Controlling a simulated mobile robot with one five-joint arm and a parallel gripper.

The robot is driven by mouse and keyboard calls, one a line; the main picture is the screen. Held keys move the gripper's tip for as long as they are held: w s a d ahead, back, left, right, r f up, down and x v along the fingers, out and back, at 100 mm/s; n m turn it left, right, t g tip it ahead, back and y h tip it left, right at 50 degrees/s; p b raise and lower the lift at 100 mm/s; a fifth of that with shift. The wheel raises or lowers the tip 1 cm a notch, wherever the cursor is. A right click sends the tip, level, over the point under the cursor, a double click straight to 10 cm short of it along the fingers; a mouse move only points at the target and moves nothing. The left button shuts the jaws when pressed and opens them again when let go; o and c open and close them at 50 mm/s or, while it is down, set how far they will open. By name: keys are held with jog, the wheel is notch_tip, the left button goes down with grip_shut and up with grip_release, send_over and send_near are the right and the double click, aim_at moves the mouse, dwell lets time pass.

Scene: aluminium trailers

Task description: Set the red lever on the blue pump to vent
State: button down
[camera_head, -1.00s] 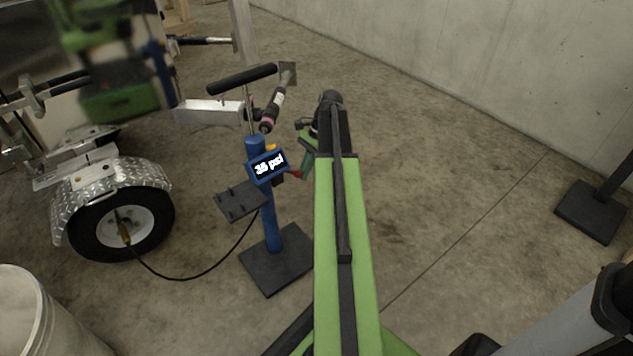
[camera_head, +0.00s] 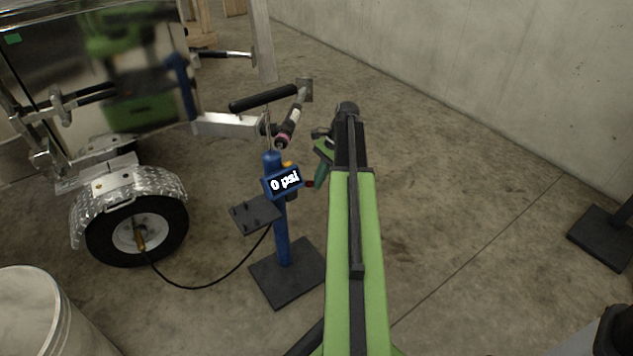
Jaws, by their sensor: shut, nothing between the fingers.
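The blue pump (camera_head: 281,235) stands upright on a dark square base plate, with a black T-handle on top. Its display (camera_head: 285,181) reads 0 psi. The red lever (camera_head: 310,184) shows as a small red tip at the right side of the pump, just right of the display; most of it is hidden, so its exact setting is hard to see. My gripper (camera_head: 319,180) is at the lever, its green fingers pointing down beside the red tip. It is shut with nothing held; whether it touches the lever I cannot tell.
A black hose runs from the pump to the trailer wheel (camera_head: 137,232) at the left. A small dark shelf (camera_head: 256,215) juts from the pump's left side. A white bucket (camera_head: 30,310) stands at the lower left.

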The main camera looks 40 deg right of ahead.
jog(key=shift+f, duration=0.1)
jog(key=w+d+r+p, duration=0.3)
jog(key=d+r+p, duration=0.1)
jog(key=d, duration=0.3)
jog(key=shift+d+r+p, duration=0.3)
jog(key=shift+d+r, duration=0.1)
